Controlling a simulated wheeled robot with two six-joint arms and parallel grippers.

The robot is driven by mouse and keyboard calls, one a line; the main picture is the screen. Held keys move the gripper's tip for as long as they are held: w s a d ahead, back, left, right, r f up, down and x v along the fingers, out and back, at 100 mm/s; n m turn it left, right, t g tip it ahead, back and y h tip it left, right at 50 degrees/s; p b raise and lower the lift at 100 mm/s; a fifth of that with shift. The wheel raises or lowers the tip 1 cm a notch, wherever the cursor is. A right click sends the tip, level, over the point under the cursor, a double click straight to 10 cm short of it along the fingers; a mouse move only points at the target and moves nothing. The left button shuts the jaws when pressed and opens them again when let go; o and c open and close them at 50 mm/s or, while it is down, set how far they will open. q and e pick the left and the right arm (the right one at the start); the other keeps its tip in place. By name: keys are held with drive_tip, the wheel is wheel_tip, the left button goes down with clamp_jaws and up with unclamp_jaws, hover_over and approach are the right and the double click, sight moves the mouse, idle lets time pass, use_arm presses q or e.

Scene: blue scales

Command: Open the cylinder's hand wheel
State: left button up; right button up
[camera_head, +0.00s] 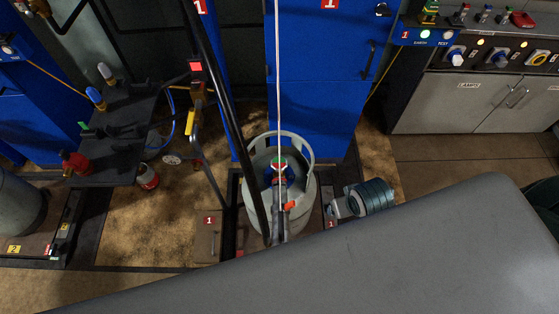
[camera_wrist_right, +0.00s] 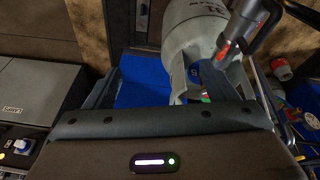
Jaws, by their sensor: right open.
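My left gripper is not in view.
A dark pole (camera_head: 235,125) slants across the cylinder's left side. A control bench (camera_head: 430,102) stands far right. My grey arm covers the foreground.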

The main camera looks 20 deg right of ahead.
drive_tip(key=w+a+f+m+g, duration=0.1)
drive_tip(key=w+a+f+m, duration=0.15)
drive_tip(key=w, duration=0.45)
drive_tip(key=m+g+y, duration=0.1)
drive_tip(key=m+g, duration=0.1)
drive_tip(key=m, duration=0.5)
approach(278, 164)
wheel_tip(278, 164, down, 8)
drive_tip(key=shift+w+r, duration=0.1)
drive_tip(key=shift+r, duration=0.1)
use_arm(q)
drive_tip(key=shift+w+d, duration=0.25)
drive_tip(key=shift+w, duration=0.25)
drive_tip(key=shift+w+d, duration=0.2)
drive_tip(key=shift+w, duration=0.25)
use_arm(e)
drive_tip(key=shift+f, duration=0.45)
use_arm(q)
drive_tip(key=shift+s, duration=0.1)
use_arm(e)
drive_tip(key=c, duration=1)
